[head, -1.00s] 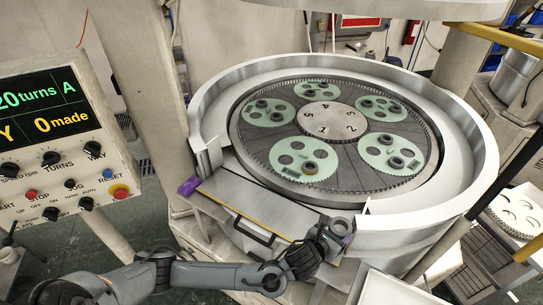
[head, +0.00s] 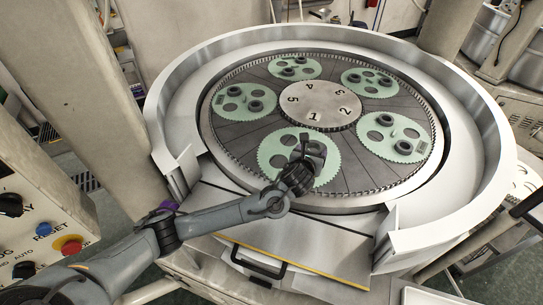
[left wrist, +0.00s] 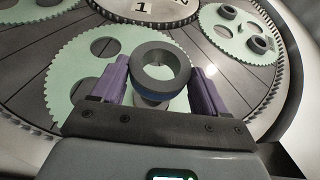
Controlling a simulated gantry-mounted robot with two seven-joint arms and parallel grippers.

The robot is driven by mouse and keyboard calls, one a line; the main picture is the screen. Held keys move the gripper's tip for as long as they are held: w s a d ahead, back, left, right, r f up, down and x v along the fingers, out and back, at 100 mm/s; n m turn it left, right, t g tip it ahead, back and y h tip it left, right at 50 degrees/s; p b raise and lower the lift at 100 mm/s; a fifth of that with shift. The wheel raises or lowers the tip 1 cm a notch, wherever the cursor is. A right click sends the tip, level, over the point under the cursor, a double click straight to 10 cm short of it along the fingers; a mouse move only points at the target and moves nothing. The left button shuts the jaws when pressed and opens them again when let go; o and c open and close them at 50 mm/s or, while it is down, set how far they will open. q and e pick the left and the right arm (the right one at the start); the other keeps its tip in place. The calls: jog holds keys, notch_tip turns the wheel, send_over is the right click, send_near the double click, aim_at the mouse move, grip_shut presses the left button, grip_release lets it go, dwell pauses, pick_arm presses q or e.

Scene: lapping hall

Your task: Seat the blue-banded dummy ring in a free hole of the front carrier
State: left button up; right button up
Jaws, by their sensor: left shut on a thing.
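The blue-banded dummy ring (left wrist: 160,71) is dark grey with a blue band low on its side. It sits between the purple fingers of my left gripper (left wrist: 160,78), which is shut on it. The front carrier (left wrist: 64,70) is a pale green toothed disc beneath it; pale green shows through the ring's bore. Open holes show left of the ring, one at the upper left and one lower. How far the ring is above the disc I cannot tell. In the head view my left gripper (head: 305,148) is over the front carrier (head: 268,152) and hides the ring. My right gripper is not in view.
Other green carriers, such as the right one (head: 377,146), hold dark rings. A numbered hub (head: 317,106) stands in the middle. A high pale rim (head: 160,105) surrounds the plate, with a gap at the front, where my left arm passes over a metal shelf (head: 300,240).

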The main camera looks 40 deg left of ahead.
pick_arm(q)
jog(key=p, duration=0.4)
send_over(276, 167)
notch_tip(276, 167, down, 7)
jog(key=shift+d+r, duration=0.1)
jog(key=shift+r, duration=0.05)
jog(key=shift+f, duration=2.05)
